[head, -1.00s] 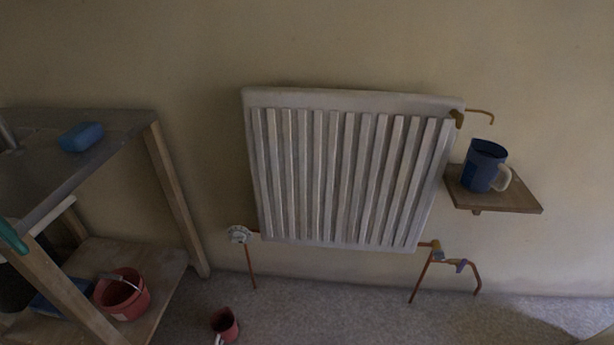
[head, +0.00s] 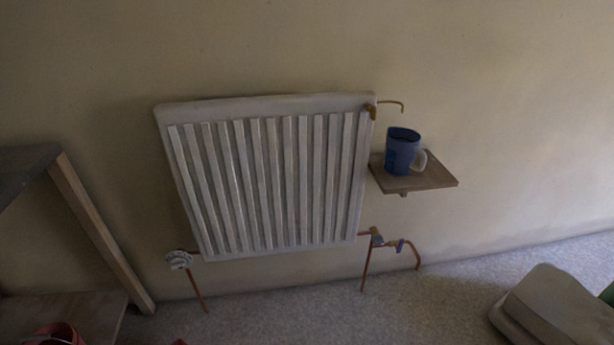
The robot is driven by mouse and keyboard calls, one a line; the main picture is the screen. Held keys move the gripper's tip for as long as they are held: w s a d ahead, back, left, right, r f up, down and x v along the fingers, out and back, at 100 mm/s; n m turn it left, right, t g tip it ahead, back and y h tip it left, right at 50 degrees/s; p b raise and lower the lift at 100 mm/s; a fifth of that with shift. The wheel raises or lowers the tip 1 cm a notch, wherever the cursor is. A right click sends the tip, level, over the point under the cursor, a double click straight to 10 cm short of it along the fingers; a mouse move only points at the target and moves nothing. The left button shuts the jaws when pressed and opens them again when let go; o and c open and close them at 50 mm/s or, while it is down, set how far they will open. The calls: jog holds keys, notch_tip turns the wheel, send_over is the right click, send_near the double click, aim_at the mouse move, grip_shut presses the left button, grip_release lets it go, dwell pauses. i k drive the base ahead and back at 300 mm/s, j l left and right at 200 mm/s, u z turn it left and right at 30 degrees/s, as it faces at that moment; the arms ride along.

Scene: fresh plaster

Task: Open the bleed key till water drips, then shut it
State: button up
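A white ribbed radiator (head: 270,185) hangs on the wall in the head view. At its top right corner is a small brass bleed fitting (head: 371,111) with a thin bent spout (head: 393,104) reaching right. I cannot tell how the key is turned, and I see no water dripping. A blue mug (head: 402,152) with a pale handle stands upright on a small wooden wall shelf (head: 436,175), below and right of the spout. My gripper is not in view.
A round white valve (head: 178,260) is at the radiator's lower left, and brass valves with copper pipes (head: 377,238) at lower right. A wooden-legged bench (head: 95,225) stands left. A red bucket (head: 55,334) is cut off below. A grey-beige bulky object (head: 555,308) lies lower right.

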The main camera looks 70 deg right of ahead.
aim_at(374, 109)
jog(key=i+l+z, duration=0.15)
jog(key=z, duration=0.25)
jog(key=i+l+z, duration=0.1)
jog(key=z, duration=0.3)
jog(key=i+z, duration=0.2)
jog(key=z, duration=0.2)
